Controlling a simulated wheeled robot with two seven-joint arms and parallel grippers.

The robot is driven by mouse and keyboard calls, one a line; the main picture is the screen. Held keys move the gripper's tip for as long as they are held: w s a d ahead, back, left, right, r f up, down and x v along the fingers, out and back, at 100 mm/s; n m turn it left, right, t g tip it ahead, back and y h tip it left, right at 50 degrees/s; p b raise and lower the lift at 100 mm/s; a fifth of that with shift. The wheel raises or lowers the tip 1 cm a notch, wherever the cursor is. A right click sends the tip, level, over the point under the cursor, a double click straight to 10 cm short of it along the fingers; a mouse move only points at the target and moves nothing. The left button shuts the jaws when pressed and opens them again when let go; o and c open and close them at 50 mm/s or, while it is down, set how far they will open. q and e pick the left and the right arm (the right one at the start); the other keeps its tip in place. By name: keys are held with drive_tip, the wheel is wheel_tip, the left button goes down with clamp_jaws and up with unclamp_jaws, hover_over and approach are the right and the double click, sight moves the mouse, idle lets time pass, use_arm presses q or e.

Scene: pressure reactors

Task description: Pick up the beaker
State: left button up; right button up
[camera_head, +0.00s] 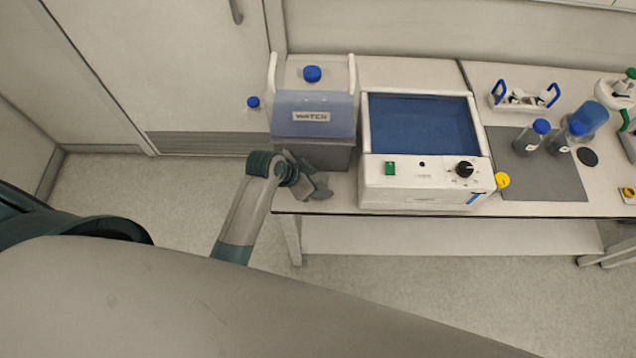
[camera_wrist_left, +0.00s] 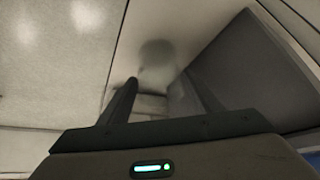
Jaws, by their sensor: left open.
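My left gripper (camera_head: 308,180) is at the left end of the bench, in front of the grey base under the water container. In the left wrist view its two dark fingers (camera_wrist_left: 166,88) are apart. A faint, see-through rounded shape (camera_wrist_left: 157,52), which looks like the beaker, shows beyond the fingertips, between their lines. The gap to the fingers is hard to judge. I cannot make out the beaker in the head view; the gripper may be hiding it. My right gripper is not in view.
A water container (camera_head: 312,101) with a blue cap stands on a grey base (camera_head: 335,156) beside the gripper. A blue-filled bath (camera_head: 424,185) stands to its right. Blue-capped bottles (camera_head: 530,138) stand on a grey mat (camera_head: 560,186) further right. Floor left of the bench is clear.

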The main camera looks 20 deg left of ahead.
sight(326, 178)
use_arm(q)
drive_tip(key=shift+w+d+f, duration=0.1)
drive_tip(key=shift+f, duration=0.15)
idle(0.3)
drive_tip(key=c, duration=0.8)
drive_tip(key=shift+c, duration=0.2)
drive_tip(key=shift+r, duration=0.2)
drive_tip(key=shift+r+b, duration=0.45)
drive_tip(key=shift+r, duration=0.1)
wheel_tip(326, 178, up, 2)
drive_tip(key=shift+r+b, duration=0.15)
drive_tip(key=shift+b, duration=0.4)
drive_tip(key=s+d+r+b, duration=0.3)
drive_tip(key=s+d+r, duration=0.3)
drive_tip(key=s, duration=0.4)
drive_tip(key=shift+r, duration=0.65)
drive_tip(key=shift+a, duration=0.1)
